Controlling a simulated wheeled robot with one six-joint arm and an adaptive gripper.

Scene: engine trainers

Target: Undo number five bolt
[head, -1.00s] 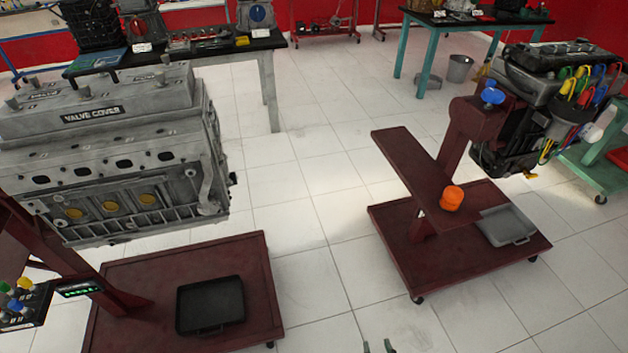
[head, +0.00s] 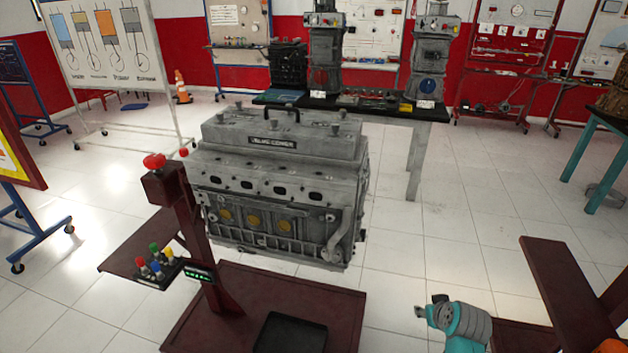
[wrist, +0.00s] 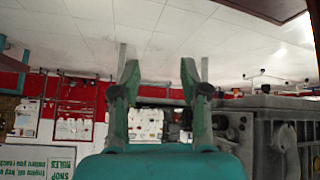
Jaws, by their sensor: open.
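The grey engine block (head: 200,178) stands on the left stand in the head view. Its valve cover (head: 310,150) has a label, a dark handle and several bolt heads on top. One bolt (head: 257,134) shows at the front edge. No bolt number is readable, so I cannot tell which is number five. My gripper (wrist: 160,80) is open and empty in the wrist view, apart from the engine. A grey block-like engine part (wrist: 275,125) shows to its right. In the head view part of my teal arm is at lower right; the fingertips are not clear there.
A dark red stand base (head: 230,320) carries a black tray (head: 290,335). A post with red knobs (head: 155,162) and a coloured button box (head: 155,268) stands at the engine's front left. Another dark red stand (head: 560,290) is at right. White floor lies between the stands.

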